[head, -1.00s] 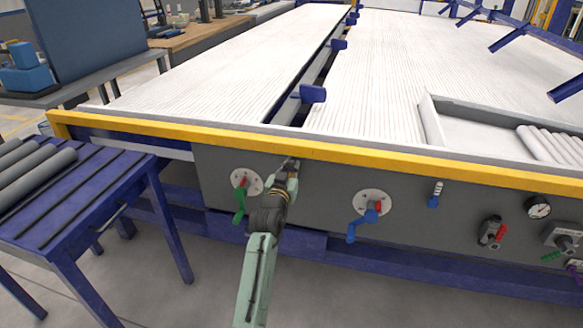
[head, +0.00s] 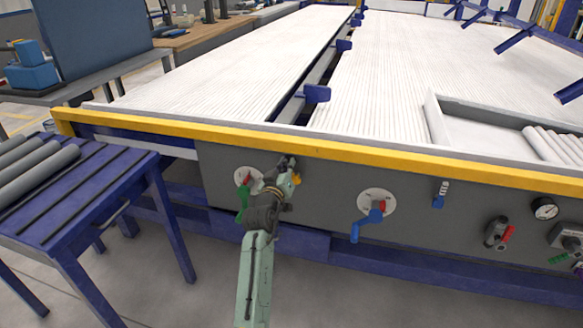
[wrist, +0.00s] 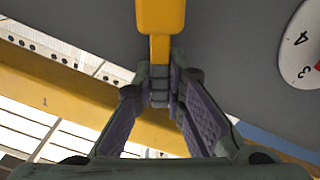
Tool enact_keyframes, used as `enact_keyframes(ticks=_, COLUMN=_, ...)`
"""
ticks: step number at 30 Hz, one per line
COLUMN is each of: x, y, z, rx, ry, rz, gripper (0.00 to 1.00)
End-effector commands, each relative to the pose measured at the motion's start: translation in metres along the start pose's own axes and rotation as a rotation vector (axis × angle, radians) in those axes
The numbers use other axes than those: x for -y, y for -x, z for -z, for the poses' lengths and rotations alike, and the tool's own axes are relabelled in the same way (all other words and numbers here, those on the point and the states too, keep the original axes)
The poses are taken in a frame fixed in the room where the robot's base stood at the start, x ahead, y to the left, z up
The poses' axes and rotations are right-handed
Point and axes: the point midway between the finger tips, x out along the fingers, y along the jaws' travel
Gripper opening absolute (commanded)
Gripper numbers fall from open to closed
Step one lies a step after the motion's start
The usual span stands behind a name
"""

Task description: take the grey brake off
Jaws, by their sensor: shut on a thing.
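My gripper (head: 289,170) is at the grey front panel, between the green-handled dial and the blue-handled dial. In the wrist view, its fingers (wrist: 160,88) are shut on the narrow end of a yellow handle (wrist: 160,18). A small yellow part (head: 296,179) also shows beside my gripper in the head view; my gripper hides the rest. I cannot tell for sure which part is the grey brake.
The green-handled dial (head: 245,187) is close left of my gripper, the blue-handled dial (head: 375,204) to its right. A blue lever (head: 440,194) and a gauge (head: 544,208) are further right. A yellow rail (head: 380,158) runs above. A blue table (head: 95,195) with grey pipes stands left.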

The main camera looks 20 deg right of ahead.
Motion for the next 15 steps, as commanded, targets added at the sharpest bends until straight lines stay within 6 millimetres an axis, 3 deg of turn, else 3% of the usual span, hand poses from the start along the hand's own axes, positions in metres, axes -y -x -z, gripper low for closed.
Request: enact_keyframes(ticks=15, x=0.026, y=0.0, z=-0.008, rx=0.001, ry=0.493, rz=0.001, gripper=0.0)
